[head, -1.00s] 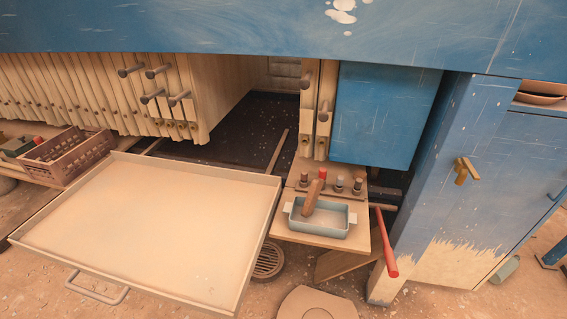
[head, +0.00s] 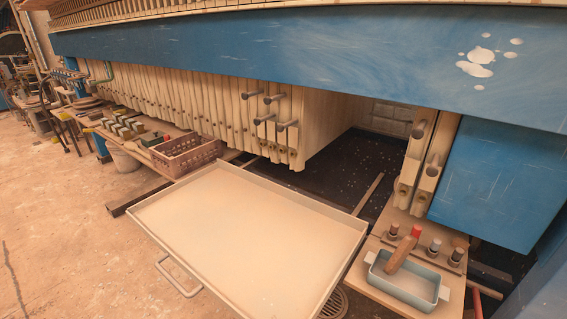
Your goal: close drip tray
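The drip tray (head: 245,239) is a wide, shallow, cream-coloured tray with a low rim. It is pulled out from under the filter press and sticks out toward me over the floor. Its grey bar handle (head: 178,276) is on the near left side. The tray looks empty. Neither of my grippers shows in the head view.
A brown crate (head: 186,155) stands just behind the tray's left corner. A small shelf (head: 412,302) with a blue pan (head: 404,281) and several knobs is close at its right. The blue press beam (head: 300,50) runs overhead. The floor (head: 70,240) at left is clear.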

